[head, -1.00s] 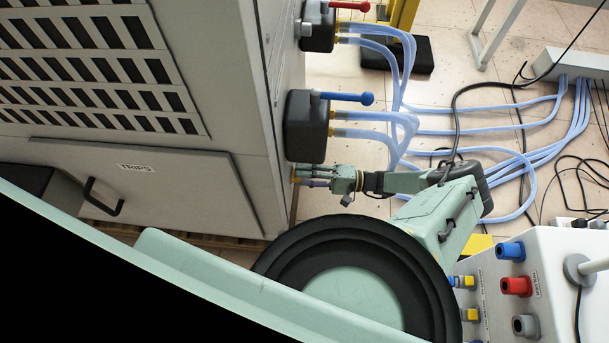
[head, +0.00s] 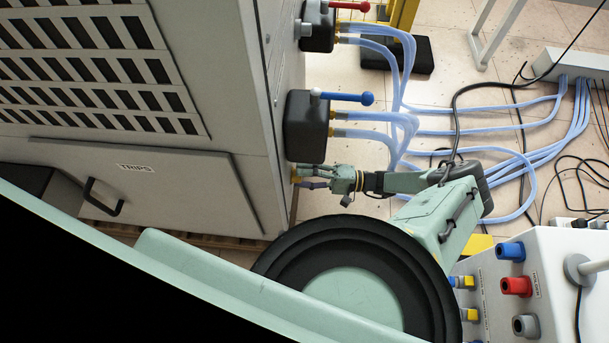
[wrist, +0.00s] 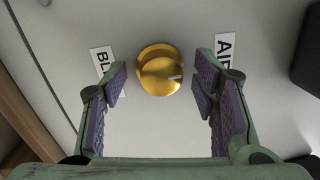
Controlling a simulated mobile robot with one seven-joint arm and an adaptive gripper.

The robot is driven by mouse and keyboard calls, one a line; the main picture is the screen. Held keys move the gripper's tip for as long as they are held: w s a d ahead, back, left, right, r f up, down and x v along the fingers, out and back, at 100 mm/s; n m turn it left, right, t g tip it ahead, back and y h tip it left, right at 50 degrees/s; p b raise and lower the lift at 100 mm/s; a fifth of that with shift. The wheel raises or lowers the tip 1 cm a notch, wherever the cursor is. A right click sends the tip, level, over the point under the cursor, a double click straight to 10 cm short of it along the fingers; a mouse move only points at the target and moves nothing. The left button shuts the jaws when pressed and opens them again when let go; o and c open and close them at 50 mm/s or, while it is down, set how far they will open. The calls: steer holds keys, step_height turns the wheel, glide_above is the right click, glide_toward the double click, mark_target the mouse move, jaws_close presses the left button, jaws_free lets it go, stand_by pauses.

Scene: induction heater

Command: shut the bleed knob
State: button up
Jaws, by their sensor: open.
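The bleed knob (wrist: 159,70) is a round brass-coloured knob on the pale cabinet panel in the wrist view. A short pale mark shows on its face, pointing right. Partly covered labels flank it, one starting "BL" (wrist: 102,60) and one starting "AI" (wrist: 225,50). My gripper (wrist: 159,84) is open, with one purple-padded finger on each side of the knob and a gap to it on both sides. In the head view my gripper (head: 308,178) is at the cabinet's side, below the blue-handled valve. The knob is mostly hidden there by the fingers.
A dark valve block with a blue lever (head: 345,97) sits just above my gripper, and one with a red lever (head: 350,6) is higher. Pale blue hoses (head: 400,95) run right from them. A panel with coloured sockets (head: 540,270) stands at lower right.

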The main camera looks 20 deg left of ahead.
steer(key=v, duration=1.2)
stand_by(0.5)
